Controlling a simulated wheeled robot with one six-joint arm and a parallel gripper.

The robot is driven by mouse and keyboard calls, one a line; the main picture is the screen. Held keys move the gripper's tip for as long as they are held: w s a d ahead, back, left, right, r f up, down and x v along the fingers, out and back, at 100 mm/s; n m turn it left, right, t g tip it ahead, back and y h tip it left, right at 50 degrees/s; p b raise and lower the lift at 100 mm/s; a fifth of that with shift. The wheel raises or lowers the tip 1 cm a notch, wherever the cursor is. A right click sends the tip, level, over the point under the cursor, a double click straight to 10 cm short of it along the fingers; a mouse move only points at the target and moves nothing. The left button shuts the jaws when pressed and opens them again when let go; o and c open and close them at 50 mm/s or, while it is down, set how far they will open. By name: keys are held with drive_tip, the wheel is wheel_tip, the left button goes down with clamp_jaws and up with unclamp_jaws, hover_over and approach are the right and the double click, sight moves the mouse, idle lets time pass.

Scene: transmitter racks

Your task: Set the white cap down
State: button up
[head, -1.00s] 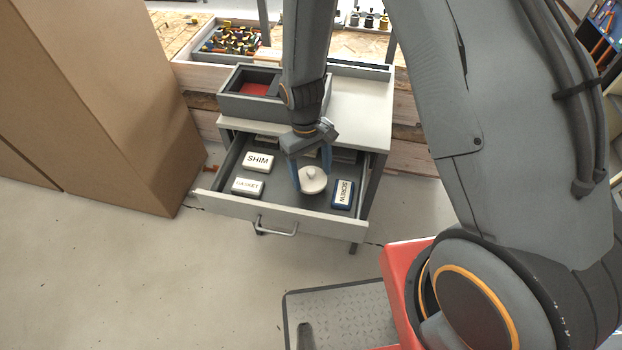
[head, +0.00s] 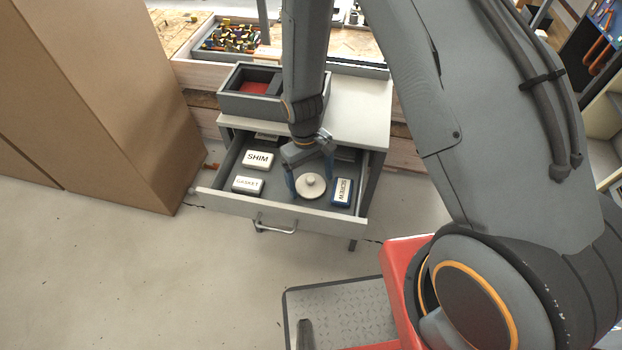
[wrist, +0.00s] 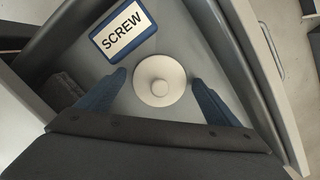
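The white cap (head: 310,186) is a round disc with a small knob on top. It lies flat in the open drawer, between the GASKET box and the SCREW box. In the wrist view the cap (wrist: 159,80) rests on the grey drawer floor. My gripper (head: 308,190) is at the cap with its blue fingers spread on either side. In the wrist view the fingers of my gripper (wrist: 158,84) stand apart from the cap, with a gap on both sides.
In the drawer (head: 280,208) are a SHIM box (head: 257,160), a GASKET box (head: 248,185) and a blue-edged SCREW box (head: 342,192). A grey bin (head: 245,106) with a red inside stands on the cabinet top. A large cardboard box (head: 110,100) stands at left.

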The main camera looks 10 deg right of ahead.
wheel_tip(320, 180, up, 12)
drive_tip(key=w+b, duration=0.2)
drive_tip(key=b, duration=0.1)
drive_tip(key=s+d+r+m+t, duration=0.2)
drive_tip(key=s+d+r+m, duration=0.3)
drive_tip(key=s+d+r, duration=0.4)
drive_tip(key=d+r, duration=0.3)
drive_tip(key=shift+s+r+t+y, duration=0.2)
drive_tip(key=shift+t+y, duration=0.2)
drive_tip(key=shift+d, duration=0.1)
drive_tip(key=shift+c, duration=0.5)
idle(0.6)
